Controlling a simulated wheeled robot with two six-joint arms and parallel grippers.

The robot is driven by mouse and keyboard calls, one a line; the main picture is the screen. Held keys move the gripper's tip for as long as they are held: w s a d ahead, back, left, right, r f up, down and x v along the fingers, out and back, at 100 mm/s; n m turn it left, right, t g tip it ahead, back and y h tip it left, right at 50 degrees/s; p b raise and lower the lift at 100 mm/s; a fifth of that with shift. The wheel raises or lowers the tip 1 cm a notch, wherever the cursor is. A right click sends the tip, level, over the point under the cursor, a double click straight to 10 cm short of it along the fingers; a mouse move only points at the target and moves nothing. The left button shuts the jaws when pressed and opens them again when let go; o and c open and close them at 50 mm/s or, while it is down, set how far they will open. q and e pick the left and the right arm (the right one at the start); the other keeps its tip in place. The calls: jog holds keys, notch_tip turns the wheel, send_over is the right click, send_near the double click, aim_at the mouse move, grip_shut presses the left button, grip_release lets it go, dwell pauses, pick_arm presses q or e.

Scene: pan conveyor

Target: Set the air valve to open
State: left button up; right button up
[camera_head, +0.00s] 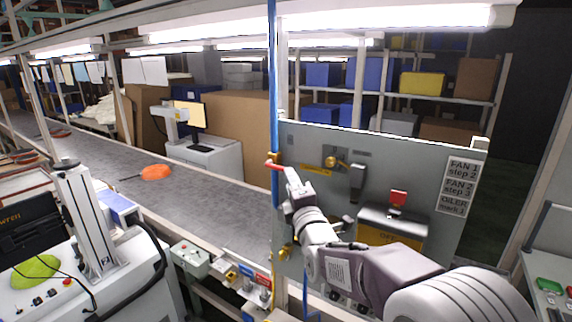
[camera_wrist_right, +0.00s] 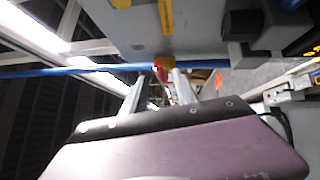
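The air valve shows as a red lever (camera_head: 274,164) on the vertical blue pipe (camera_head: 274,90) at the left edge of the grey panel. The lever lies roughly crosswise to the pipe. My right gripper (camera_head: 289,176) is right beside it, at its right end. In the right wrist view, the red lever (camera_wrist_right: 158,73) and a small yellow part show by the tips of my right gripper (camera_wrist_right: 162,80). The fingers stand apart with a gap between them; whether they touch the lever I cannot tell. My left gripper is out of view.
The grey panel (camera_head: 400,150) carries a brass knob (camera_head: 331,162), a black handle (camera_head: 357,182), a red switch (camera_head: 398,198) and a yellow-fronted box. The conveyor (camera_head: 215,200) runs on the left with an orange pan (camera_head: 157,172). A control box (camera_head: 190,260) stands below.

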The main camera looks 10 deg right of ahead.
jog(key=w+p, duration=0.1)
jog(key=w, duration=0.1)
jog(key=w+p, duration=0.1)
jog(key=w, duration=0.1)
jog(key=w+r+p, duration=0.1)
jog(key=w, duration=0.1)
jog(key=shift+w+a, duration=0.15)
jog(key=shift+w, duration=0.25)
jog(key=shift+s, duration=0.1)
jog(key=shift+s, duration=0.1)
grip_shut()
dwell(0.7)
